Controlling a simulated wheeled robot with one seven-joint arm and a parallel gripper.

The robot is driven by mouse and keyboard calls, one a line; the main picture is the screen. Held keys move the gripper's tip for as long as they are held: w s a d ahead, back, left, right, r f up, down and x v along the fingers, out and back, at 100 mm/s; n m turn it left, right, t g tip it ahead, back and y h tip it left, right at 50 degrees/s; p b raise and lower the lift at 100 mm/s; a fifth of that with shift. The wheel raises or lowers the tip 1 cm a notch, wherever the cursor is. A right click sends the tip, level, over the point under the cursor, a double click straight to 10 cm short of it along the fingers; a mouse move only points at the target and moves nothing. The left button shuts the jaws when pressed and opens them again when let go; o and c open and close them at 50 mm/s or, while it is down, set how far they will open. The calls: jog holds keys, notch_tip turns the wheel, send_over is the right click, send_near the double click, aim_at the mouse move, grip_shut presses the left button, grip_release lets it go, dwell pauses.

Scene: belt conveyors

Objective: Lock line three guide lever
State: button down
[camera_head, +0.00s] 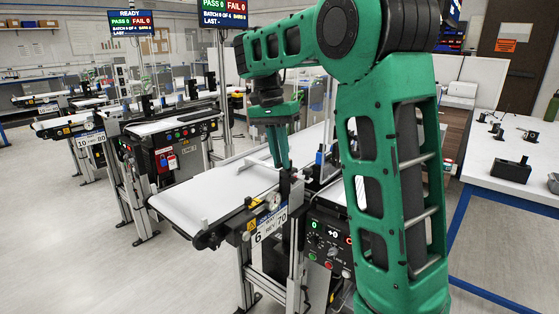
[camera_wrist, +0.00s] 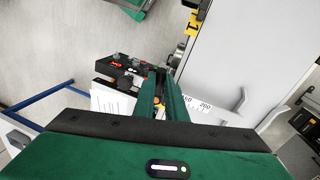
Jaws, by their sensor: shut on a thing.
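My gripper (camera_head: 283,166) reaches down to the near side edge of the closest belt conveyor (camera_head: 215,195). Its green fingers are close together, shut on the small dark guide lever, which is mostly hidden between the fingertips. A dark clamp block (camera_head: 291,187) stands just below the fingertips on the conveyor's side rail. In the wrist view the fingers (camera_wrist: 161,80) point at the same dark fitting beside a scale strip (camera_wrist: 203,106) marked 150 and 200. I cannot tell the lever's exact angle. A pale guide rail (camera_head: 253,163) lies over the belt.
A control panel (camera_head: 328,240) with knobs and buttons hangs below the conveyor beside my arm. A round dial (camera_head: 273,201) and a number plate (camera_head: 270,224) sit on its side. Another conveyor marked LINE 2 (camera_head: 178,124) stands behind left. A white bench (camera_head: 483,165) is at right.

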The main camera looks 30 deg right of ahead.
jog(key=shift+w+a+r+m, duration=0.1)
jog(key=shift+w+m, duration=0.15)
jog(key=shift+m, duration=0.45)
jog(key=c, duration=1.8)
grip_release()
notch_tip(320, 180, up, 10)
jog(key=w, duration=0.2)
jog(key=shift+a+r, duration=0.2)
jog(key=shift+a, duration=0.15)
jog(key=shift+w, duration=0.1)
